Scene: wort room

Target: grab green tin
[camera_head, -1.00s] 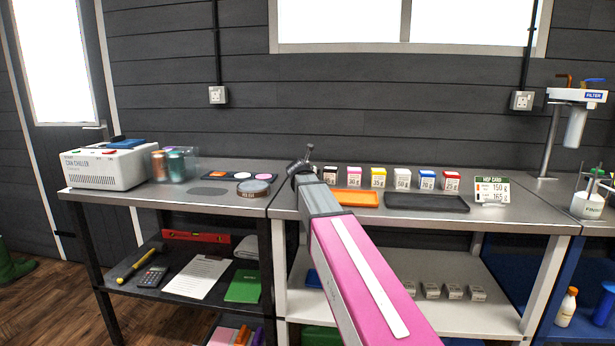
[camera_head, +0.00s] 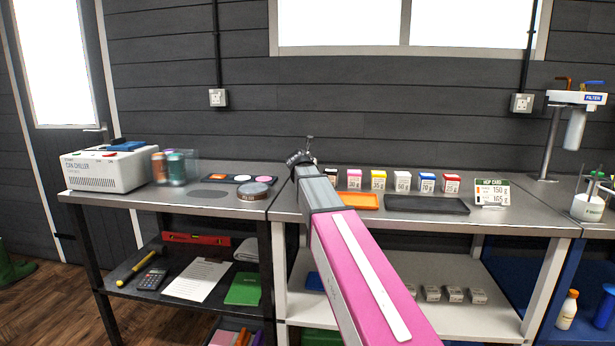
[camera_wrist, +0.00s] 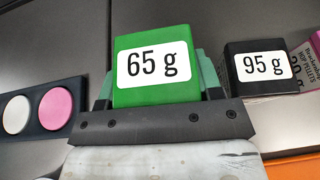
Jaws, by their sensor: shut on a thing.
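The green tin (camera_wrist: 150,88) with a white "65 g" label fills the middle of the wrist view. My gripper (camera_wrist: 157,82) has a finger on each side of it and is shut on it. In the head view my gripper is mostly hidden at the end of my arm, at the left end of the row of boxes. The green tin cannot be made out there. I cannot tell whether it still touches the bench.
A black "95 g" box (camera_wrist: 260,68) stands close to the right of the tin. A black strip with coloured discs (camera_wrist: 42,110) lies to the left. The orange tray (camera_head: 358,201) and black tray (camera_head: 426,204) lie in front of the box row.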

